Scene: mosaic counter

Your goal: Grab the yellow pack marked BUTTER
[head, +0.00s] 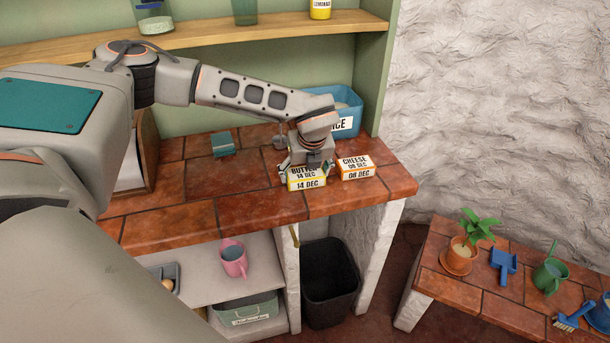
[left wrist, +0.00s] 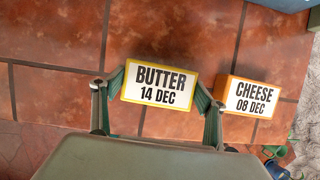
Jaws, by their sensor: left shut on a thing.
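The yellow pack with a white label reading BUTTER 14 DEC (head: 307,184) is on the tiled counter near its front edge. My left gripper (head: 306,172) is over it from above, with a finger on each side. In the left wrist view the butter pack (left wrist: 160,86) sits between the two fingertips (left wrist: 160,95), which are shut on it. I cannot tell whether the pack is clear of the counter. The gripper hides part of its top in the head view. My right gripper is not in view.
An orange pack marked CHEESE 08 DEC (head: 356,167) stands close on the right, also in the left wrist view (left wrist: 250,96). A blue bin (head: 349,101) is behind. A small teal item (head: 223,144) lies to the left. The counter (head: 240,185) is clear left of the butter.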

